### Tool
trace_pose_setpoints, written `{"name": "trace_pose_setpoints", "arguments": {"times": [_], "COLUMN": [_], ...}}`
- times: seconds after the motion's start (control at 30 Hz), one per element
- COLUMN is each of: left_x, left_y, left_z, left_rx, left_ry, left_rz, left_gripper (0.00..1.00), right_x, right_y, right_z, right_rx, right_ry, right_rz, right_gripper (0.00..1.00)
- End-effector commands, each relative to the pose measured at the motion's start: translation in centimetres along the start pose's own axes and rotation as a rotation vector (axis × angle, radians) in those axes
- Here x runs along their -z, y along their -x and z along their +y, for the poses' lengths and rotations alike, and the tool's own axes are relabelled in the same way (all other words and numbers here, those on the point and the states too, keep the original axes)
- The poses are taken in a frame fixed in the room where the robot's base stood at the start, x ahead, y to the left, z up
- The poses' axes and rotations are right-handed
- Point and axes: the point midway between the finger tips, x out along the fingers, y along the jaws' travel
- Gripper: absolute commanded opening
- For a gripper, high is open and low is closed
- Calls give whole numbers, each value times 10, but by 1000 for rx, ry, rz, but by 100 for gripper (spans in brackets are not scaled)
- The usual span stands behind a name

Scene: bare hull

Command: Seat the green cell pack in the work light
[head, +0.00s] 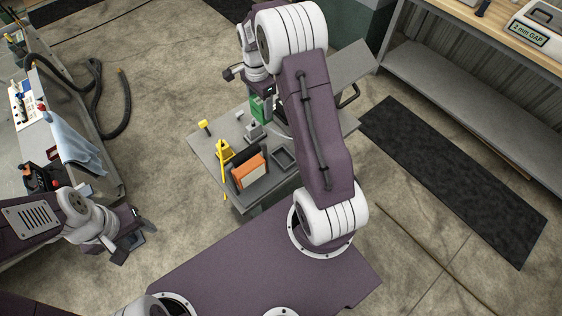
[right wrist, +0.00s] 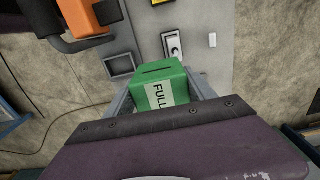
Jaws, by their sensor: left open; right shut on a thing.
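The green cell pack (head: 257,109) is in my right gripper (head: 262,97), above the far side of a grey bench. In the right wrist view my right gripper (right wrist: 165,92) has a finger on each side of the pack (right wrist: 160,80), whose top has a dark slot and whose label reads "FULL". An orange and black box with a pale panel, seemingly the work light (head: 250,171), stands on the near part of the bench, apart from the pack. Its orange part shows at the wrist view's top left (right wrist: 83,18). My left gripper (head: 132,243) is open and empty, off the bench.
A side counter (head: 62,139) with a blue cloth (head: 76,142) is at left.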

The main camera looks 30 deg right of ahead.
Motion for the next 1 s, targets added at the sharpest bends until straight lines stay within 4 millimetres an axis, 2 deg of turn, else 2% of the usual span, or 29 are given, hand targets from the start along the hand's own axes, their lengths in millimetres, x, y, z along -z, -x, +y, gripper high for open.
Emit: {"name": "trace_pose_setpoints", "arguments": {"times": [0.03,0.13,0.37,0.47,0.7,0.8,1.0], "left_x": [-2,-2,-2,-2,0,0,0], "left_y": [-15,-24,-24,-19,-4,0,1], "left_z": [0,0,0,0,0,0,0], "left_rx": [0,0,0,0,0,0,0], "left_ry": [0,0,0,0,0,0,0], "left_rz": [0,0,1,1,1,1,1], "left_gripper": [54,54,54,54,54,54,54], "right_x": [0,0,0,0,1,1,1], "right_y": [-14,-24,-25,-32,-70,-84,-94], "right_z": [0,0,2,18,84,104,117], "right_rx": [1,1,0,-3,-5,-5,1], "right_ry": [0,0,0,-1,-2,-1,0], "right_rz": [0,0,0,-1,-2,-2,0], "right_gripper": [3,3,3,3,3,3,3]}}
